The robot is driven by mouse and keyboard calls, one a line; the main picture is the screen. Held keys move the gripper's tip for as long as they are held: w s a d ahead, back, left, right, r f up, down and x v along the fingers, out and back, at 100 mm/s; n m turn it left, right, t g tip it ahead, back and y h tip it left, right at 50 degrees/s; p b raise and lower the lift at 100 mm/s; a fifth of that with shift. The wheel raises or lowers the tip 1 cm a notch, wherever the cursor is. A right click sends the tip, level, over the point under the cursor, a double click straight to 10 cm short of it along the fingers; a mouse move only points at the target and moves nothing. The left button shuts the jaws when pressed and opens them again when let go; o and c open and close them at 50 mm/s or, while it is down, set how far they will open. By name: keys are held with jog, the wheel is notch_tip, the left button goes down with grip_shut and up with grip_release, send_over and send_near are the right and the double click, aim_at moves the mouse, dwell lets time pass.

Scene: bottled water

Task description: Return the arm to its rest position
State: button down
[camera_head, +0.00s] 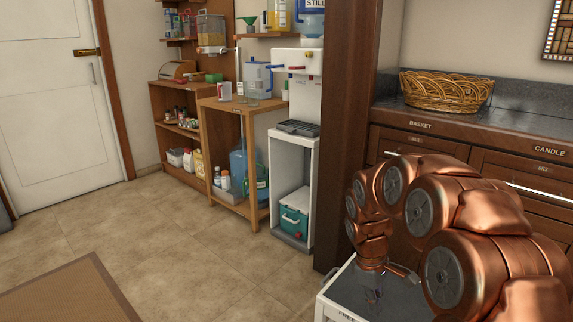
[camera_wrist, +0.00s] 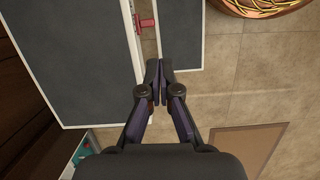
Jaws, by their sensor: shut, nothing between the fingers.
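My copper arm (camera_head: 440,215) is folded in the lower right of the head view, in front of the wooden cabinets. Its end points down over a dark-topped, white-edged unit (camera_head: 347,314). My gripper (camera_head: 372,289) is small and partly unclear there. In the wrist view my gripper (camera_wrist: 160,68) shows plainly, its two dark fingers closed together with nothing between them. Below the fingers are dark grey panels (camera_wrist: 75,50) with white edges and a tiled floor strip. A red piece (camera_wrist: 146,22) lies just ahead of the fingertips.
A wicker basket (camera_head: 445,92) sits on the dark counter. A white water dispenser (camera_head: 305,95) stands beside a wooden shelf unit (camera_head: 253,170) holding bottles and jugs. A teal cooler (camera_head: 294,214) is under the dispenser. The tiled floor (camera_head: 190,240) at left is clear, with a brown mat (camera_head: 70,295).

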jog(key=s+a+r+m+p, duration=0.1)
jog(key=s+r+m+p, duration=0.2)
jog(key=s+r+p, duration=0.7)
jog(key=s+a+r+m+y+p, duration=0.1)
jog(key=s+r+m+p, duration=0.2)
jog(key=s+r+p, duration=0.7)
jog(key=s+a+r+m+p, duration=0.2)
jog(key=s+r+p, duration=0.8)
jog(key=r, duration=1.1)
jog(key=m+p, duration=0.1)
jog(key=p, duration=0.2)
jog(key=shift+r+y, duration=0.15)
jog(key=shift+y, duration=0.25)
